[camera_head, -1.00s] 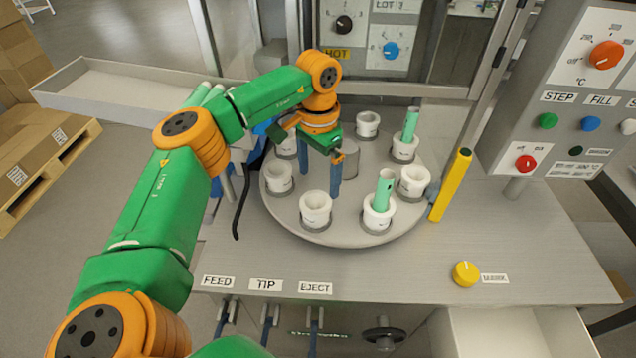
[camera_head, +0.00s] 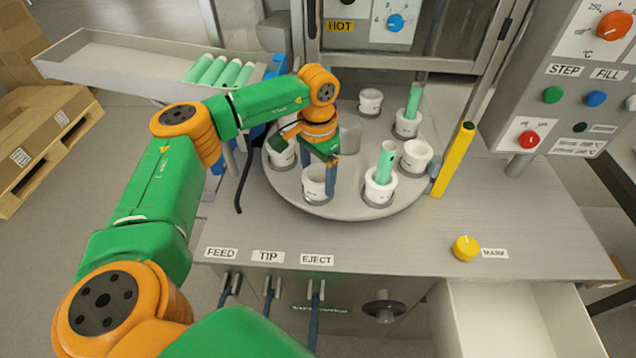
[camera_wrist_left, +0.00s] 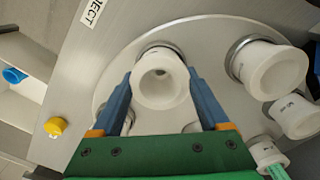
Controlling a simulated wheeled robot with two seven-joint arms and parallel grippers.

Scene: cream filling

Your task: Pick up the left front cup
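The left front cup, a white empty cup (camera_head: 314,181), sits in a grey holder at the front of the round turntable (camera_head: 345,207). My left gripper (camera_head: 323,188) is down at this cup, with one blue finger seen in front of its right side. In the left wrist view the cup (camera_wrist_left: 162,82) lies between the two spread blue fingers of the gripper (camera_wrist_left: 160,88). Small gaps seem to show on both sides, so the gripper looks open around it. Contact cannot be made out. My right gripper is not in view.
Close to the right stands a cup with a green tube (camera_head: 384,165); another cup with a tube (camera_head: 411,105) is behind. Other white cups (camera_head: 416,155) ring the turntable. A yellow post (camera_head: 454,160) stands at right. A tray (camera_head: 120,68) holds several green tubes.

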